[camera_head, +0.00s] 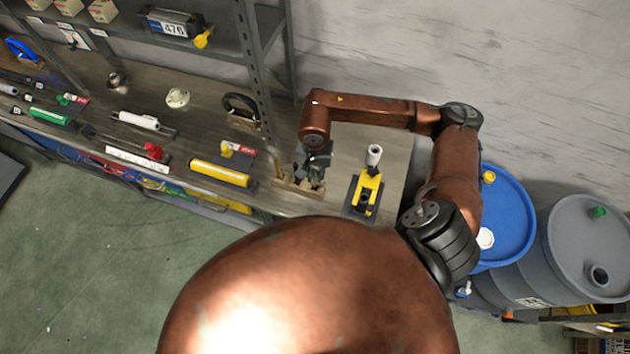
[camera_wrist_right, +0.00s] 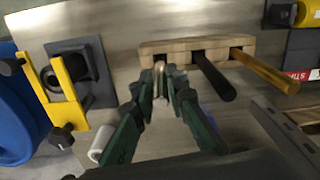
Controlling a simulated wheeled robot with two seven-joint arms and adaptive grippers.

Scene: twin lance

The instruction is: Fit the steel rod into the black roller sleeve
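A wooden rack (camera_wrist_right: 150,47) lies at the shelf's front edge. In the right wrist view a pale rod, seemingly the steel rod (camera_wrist_right: 160,69), stands in its end slot. A black rod (camera_wrist_right: 214,77) and a brass-coloured rod (camera_wrist_right: 262,68) fill the other slots. My right gripper (camera_head: 312,180) is over the rack. In the wrist view its green fingertips (camera_wrist_right: 167,77) are on either side of the pale rod; whether they grip it is unclear. A black cylindrical part, likely the roller sleeve (camera_wrist_right: 75,66), sits in a yellow stand (camera_wrist_right: 49,79). My left gripper is not in view.
In the head view the yellow stand (camera_head: 376,182) is right of the rack, with a white roller (camera_head: 374,153) behind. A yellow cylinder (camera_head: 220,173) and tools lie left. A shelf post (camera_head: 259,95) rises nearby. Blue (camera_head: 510,215) and grey drums (camera_head: 585,240) stand right.

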